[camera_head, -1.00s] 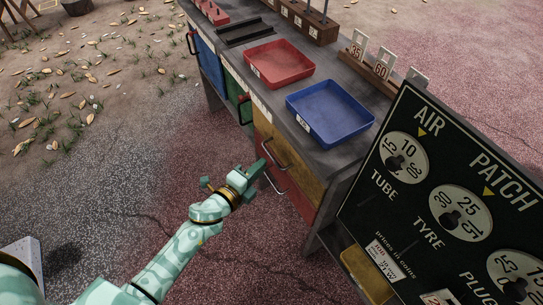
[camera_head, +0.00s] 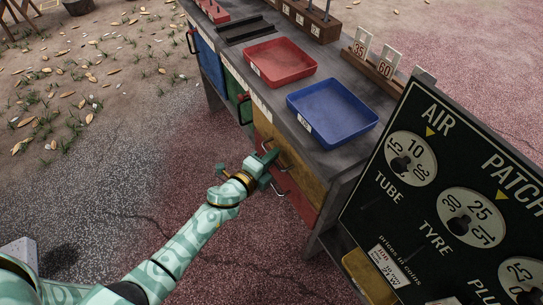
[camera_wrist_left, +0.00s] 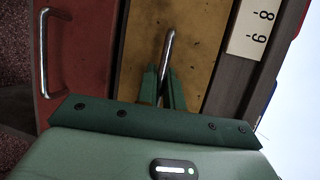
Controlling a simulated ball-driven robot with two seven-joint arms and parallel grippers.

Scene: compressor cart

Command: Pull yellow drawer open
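The yellow drawer (camera_head: 306,176) is in the side of the grey cart, above a red drawer, and its front looks flush with the cart. Its front also fills the middle of the left wrist view (camera_wrist_left: 200,60). Its metal bar handle (camera_wrist_left: 168,48) stands out from the front. My left gripper (camera_head: 266,160) is at this handle. In the left wrist view its two green fingers (camera_wrist_left: 162,84) are close together, one on each side of the bar, and look shut on it. The lower end of the handle is hidden between the fingers. My right gripper is not in view.
The red drawer (camera_head: 298,200) with its own handle (camera_wrist_left: 43,55) lies just below. A red tray (camera_head: 280,62) and a blue tray (camera_head: 333,112) sit on the cart top. A black price board (camera_head: 440,200) stands at right.

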